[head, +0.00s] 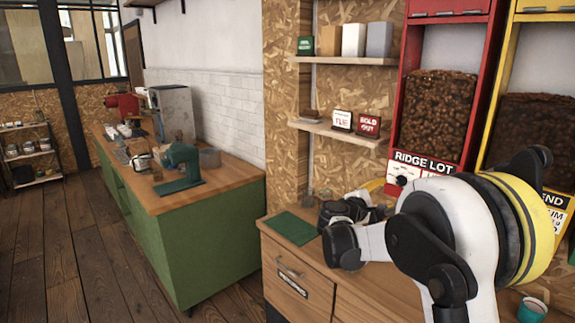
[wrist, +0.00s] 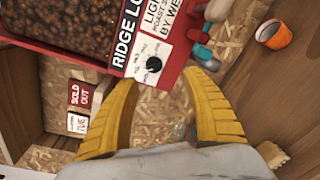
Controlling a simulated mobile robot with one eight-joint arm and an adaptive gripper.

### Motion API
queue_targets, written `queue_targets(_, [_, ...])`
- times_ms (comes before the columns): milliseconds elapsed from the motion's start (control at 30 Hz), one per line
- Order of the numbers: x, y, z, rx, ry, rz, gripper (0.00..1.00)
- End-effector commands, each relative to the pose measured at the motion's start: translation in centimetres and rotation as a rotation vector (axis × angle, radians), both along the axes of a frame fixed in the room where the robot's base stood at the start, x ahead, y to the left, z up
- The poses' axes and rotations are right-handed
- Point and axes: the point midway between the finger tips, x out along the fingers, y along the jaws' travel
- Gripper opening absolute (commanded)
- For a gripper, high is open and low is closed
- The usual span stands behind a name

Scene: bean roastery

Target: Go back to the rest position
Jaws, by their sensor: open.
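My gripper (wrist: 162,82) is open in the wrist view, its two yellow fingers spread wide with nothing held between them. The fingers point toward the red RIDGE LOT bean dispenser (wrist: 90,28), and its dial (wrist: 153,64) shows just past the fingertips. In the head view my white and black arm reaches over the wooden counter (head: 262,240) at the lower right.
A green mat (head: 291,228) lies on the counter left of my arm. An orange cup (wrist: 272,34) is at the wrist view's upper right. A teal cup (head: 532,311) sits at the head view's lower right. Shelves (head: 338,130) hold small signs. Open floor (head: 90,250) lies left.

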Motion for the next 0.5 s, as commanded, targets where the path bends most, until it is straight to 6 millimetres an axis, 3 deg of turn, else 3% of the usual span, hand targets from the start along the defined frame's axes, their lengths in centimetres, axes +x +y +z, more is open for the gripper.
queue_targets(233, [-10.3,0.7,0.4,0.479,-0.109,-0.053,0.56])
queue_targets(500, [-23.7,5.1,-2.8,1.03,-0.232,-0.18,0.56])
